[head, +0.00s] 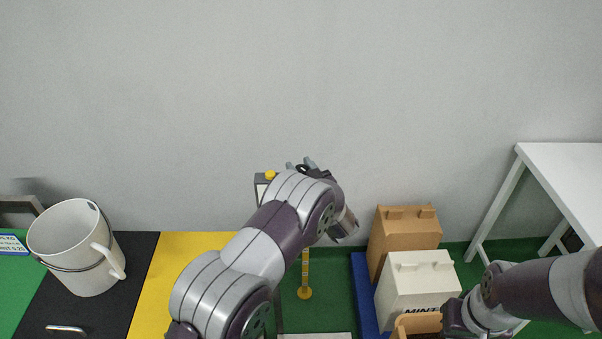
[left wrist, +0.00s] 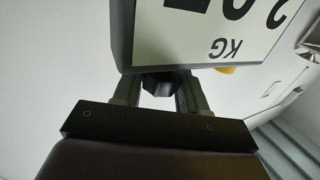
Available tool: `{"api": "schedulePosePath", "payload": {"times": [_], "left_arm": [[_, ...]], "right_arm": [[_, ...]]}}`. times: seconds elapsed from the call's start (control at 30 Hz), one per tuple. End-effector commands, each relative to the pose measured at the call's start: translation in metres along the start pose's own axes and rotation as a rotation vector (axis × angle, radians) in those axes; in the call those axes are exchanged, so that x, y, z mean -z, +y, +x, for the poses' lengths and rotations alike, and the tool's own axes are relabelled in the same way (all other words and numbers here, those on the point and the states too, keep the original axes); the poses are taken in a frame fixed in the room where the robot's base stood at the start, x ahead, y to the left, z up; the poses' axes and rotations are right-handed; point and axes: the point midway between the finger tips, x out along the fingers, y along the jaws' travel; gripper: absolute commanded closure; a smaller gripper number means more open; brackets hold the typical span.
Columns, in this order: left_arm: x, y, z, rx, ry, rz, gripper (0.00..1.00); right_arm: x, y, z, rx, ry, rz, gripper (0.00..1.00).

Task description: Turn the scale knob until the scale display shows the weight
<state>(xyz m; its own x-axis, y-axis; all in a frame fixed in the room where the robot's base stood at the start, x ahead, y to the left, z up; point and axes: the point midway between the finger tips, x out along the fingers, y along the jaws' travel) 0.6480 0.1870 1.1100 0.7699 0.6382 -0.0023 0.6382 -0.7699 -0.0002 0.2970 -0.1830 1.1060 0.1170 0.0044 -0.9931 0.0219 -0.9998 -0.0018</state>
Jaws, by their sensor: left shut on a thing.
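The scale's display (left wrist: 185,45) is a white panel in a grey frame in the left wrist view. It is seen upside down, with "KG" and large black digits that look like "2.0", partly cut off by the picture edge. The black knob (left wrist: 158,84) sits under the display, between the fingers of my left gripper (left wrist: 157,92), which is shut on it. In the head view my left gripper (head: 303,168) is at the scale head (head: 262,184), which my arm mostly hides. My right gripper (head: 455,318) is at the lower right; its fingers are unclear.
A brown box (head: 404,232) and a white "MINT" box (head: 418,285) stand at right by a blue edge (head: 361,285). A white table (head: 575,170) is farther right.

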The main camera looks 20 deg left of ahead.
Motion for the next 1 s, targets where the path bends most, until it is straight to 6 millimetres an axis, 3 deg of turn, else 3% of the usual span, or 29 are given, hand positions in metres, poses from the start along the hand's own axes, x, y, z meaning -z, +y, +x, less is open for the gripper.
{"api": "schedulePosePath", "payload": {"times": [0.03, 0.5, 1.0], "left_arm": [[-0.006, 0.001, 0.000, 0.032, 0.003, -0.005, 0.89], [-0.006, 0.001, 0.000, 0.417, 0.001, -0.005, 0.89], [-0.001, 0.000, 0.000, 0.623, 0.001, -0.002, 0.89]], "right_arm": [[-0.002, 0.000, 0.012, 0.000, 0.000, 0.000, 1.00], [-0.008, 0.000, 0.067, 0.000, 0.000, 0.000, 1.00], [-0.011, 0.000, 0.092, 0.000, 0.000, 0.000, 1.00]]}}
